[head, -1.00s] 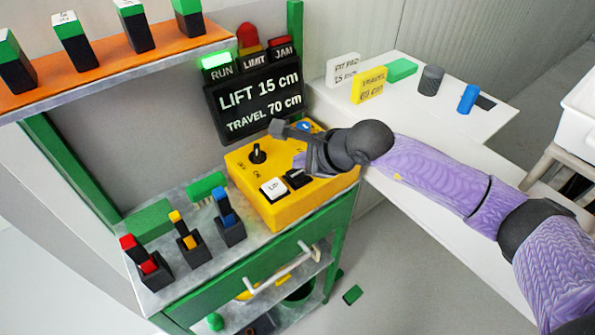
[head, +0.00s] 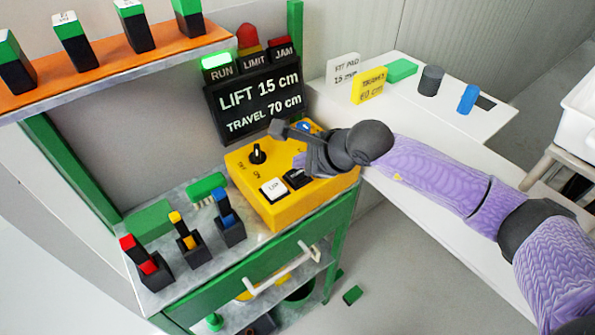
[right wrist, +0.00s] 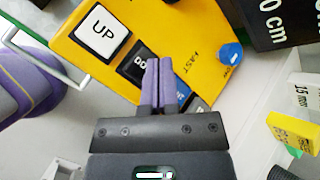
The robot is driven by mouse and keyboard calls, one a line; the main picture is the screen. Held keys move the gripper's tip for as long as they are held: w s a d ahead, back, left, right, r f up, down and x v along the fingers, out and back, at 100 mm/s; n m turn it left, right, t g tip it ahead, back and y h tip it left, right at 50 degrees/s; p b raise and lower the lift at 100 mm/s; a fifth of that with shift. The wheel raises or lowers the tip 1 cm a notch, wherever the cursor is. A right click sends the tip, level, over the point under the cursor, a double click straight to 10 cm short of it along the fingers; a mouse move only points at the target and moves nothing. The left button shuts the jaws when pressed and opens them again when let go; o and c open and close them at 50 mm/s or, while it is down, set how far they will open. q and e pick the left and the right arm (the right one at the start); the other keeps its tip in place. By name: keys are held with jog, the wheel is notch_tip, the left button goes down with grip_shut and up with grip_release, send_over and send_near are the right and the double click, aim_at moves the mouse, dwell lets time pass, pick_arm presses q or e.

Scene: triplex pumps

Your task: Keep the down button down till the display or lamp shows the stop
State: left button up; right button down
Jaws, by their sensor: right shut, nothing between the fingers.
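The yellow control box (head: 240,165) carries a white UP button (head: 273,189) and a black down button (head: 297,178). My right gripper (head: 299,161) is shut and empty, over the box beside the down button. In the right wrist view its purple fingertips (right wrist: 158,63) overlap the right part of the down button (right wrist: 133,66), hiding part of its label. I cannot tell whether the button is pressed. The display (head: 255,103) reads LIFT 15 cm and TRAVEL 70 cm. The RUN lamp (head: 217,61) glows green; the LIMIT lamp (head: 252,54) and JAM lamp (head: 282,46) look unlit.
A black knob (head: 257,153) and a blue knob (right wrist: 230,54) are also on the box. Several coloured switches (head: 188,241) stand at the bench's left. A white side table (head: 400,118) holds a yellow sign (head: 369,86) and small blocks. An orange shelf (head: 100,57) is at upper left.

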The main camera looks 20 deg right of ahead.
aim_at(302, 175)
jog(key=shift+f, duration=0.1)
dwell(0.3)
jog(key=shift+f+b, duration=0.35)
jog(key=shift+b, duration=0.05)
jog(key=shift+f+b, duration=0.5)
jog(key=shift+f, duration=0.05)
dwell(0.5)
jog(key=shift+r, duration=0.15)
dwell(4.6)
jog(key=shift+r+p, duration=0.65)
jog(key=shift+r, duration=0.2)
jog(key=shift+r+p, duration=1.75)
jog(key=shift+r, duration=0.85)
jog(key=shift+f, duration=0.1)
